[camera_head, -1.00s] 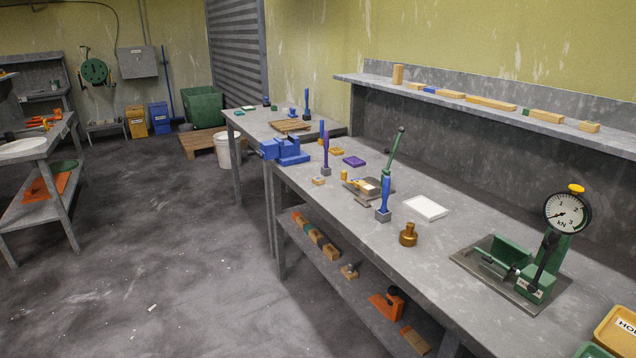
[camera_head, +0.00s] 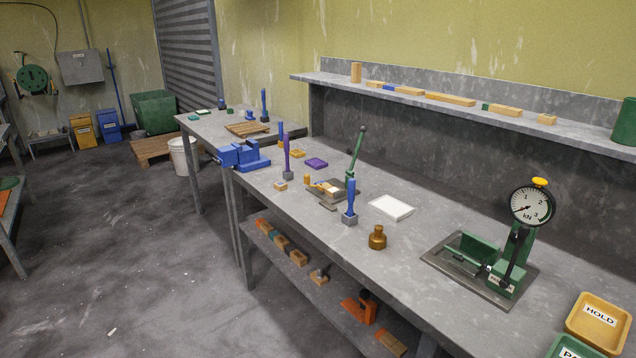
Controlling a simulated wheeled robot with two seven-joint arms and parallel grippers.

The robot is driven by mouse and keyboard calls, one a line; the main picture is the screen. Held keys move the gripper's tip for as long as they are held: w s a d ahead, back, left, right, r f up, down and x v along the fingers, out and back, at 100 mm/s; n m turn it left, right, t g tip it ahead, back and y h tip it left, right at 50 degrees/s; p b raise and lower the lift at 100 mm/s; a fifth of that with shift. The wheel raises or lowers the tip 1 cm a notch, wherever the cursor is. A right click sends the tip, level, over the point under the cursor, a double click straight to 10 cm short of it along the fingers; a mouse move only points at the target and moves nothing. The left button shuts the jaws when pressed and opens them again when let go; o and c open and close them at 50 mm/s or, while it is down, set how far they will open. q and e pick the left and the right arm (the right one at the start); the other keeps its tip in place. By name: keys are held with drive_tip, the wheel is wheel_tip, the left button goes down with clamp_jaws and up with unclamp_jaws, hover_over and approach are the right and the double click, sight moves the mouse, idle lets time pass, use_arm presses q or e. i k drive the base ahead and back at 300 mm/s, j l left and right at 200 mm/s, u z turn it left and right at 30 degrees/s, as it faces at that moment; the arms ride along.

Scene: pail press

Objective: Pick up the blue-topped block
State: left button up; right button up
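No block is plainly seen as wood with a blue top; blocks are small at this distance. A grey block with a tall blue upper part (camera_head: 350,205) stands upright on the long bench, left of the white tray (camera_head: 391,207). A similar one with a purple-blue upper part (camera_head: 287,158) stands farther back, near the blue vise (camera_head: 240,157). A small blue piece (camera_head: 388,87) sits among wooden blocks on the wall shelf. A small wooden block (camera_head: 280,186) lies near the bench's front edge. Neither of my grippers is in view.
A green press with a dial gauge (camera_head: 531,205) stands on the bench at right, beside a yellow HOLD tray (camera_head: 599,322). A brass weight (camera_head: 377,238) and a green lever press (camera_head: 352,170) stand mid-bench. A lower shelf (camera_head: 295,275) holds several blocks.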

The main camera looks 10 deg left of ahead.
sight(281, 186)
drive_tip(key=i+j+z, duration=0.15)
drive_tip(key=j, duration=0.15)
drive_tip(key=i+j+z, duration=0.1)
drive_tip(key=j, duration=0.25)
drive_tip(key=i+j+z, duration=0.15)
drive_tip(key=j, duration=0.2)
drive_tip(key=i+j+z, duration=0.15)
drive_tip(key=j, duration=0.2)
drive_tip(key=i+j+z, duration=0.1)
drive_tip(key=j, duration=0.3)
